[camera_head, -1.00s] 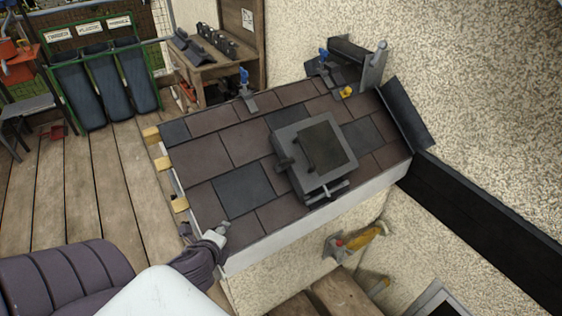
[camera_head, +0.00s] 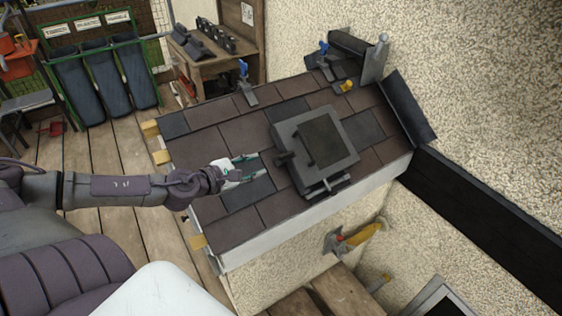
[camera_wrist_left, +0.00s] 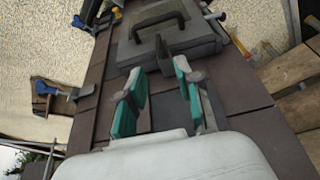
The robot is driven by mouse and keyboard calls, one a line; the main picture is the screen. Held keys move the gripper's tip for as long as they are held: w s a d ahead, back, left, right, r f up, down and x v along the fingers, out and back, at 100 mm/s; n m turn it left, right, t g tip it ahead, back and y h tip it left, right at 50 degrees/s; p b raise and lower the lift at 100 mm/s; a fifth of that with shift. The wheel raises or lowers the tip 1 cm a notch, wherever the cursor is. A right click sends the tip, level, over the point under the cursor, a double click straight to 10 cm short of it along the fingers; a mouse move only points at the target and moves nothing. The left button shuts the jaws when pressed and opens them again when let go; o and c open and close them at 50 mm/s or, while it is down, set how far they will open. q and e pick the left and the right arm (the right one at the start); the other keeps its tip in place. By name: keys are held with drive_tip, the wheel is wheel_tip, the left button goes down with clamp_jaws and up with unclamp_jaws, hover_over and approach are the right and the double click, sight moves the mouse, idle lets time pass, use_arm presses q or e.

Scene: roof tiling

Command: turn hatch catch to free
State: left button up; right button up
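The hatch (camera_head: 351,165) is a grey square box with a dark lid panel, set on the brown shingled roof. A small dark catch (camera_head: 285,160) sticks out from its left side; in the left wrist view a dark tab on the hatch's near side (camera_wrist_left: 161,47) appears to be this catch. My left gripper (camera_head: 262,164) is over the shingles just left of the catch, fingers pointing at it. Its green-padded fingers (camera_wrist_left: 160,70) are apart with nothing between them, and the tab lies just beyond the tips. My right gripper does not show.
Blue-handled clamps (camera_head: 245,84) stand along the roof's far edge. A dark bar (camera_head: 330,187) runs along the hatch's near side. A textured wall (camera_head: 480,90) closes off the right. Bare shingles (camera_head: 205,148) lie to the left of the hatch.

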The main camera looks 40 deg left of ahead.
sight(281, 158)
use_arm(q)
drive_tip(key=p+x, duration=0.1)
drive_tip(key=x, duration=0.9)
drive_tip(key=shift+r+p, duration=0.15)
drive_tip(key=shift+p, duration=0.2)
drive_tip(key=shift+w+f, duration=0.25)
drive_tip(key=shift+w, duration=0.2)
clamp_jaws()
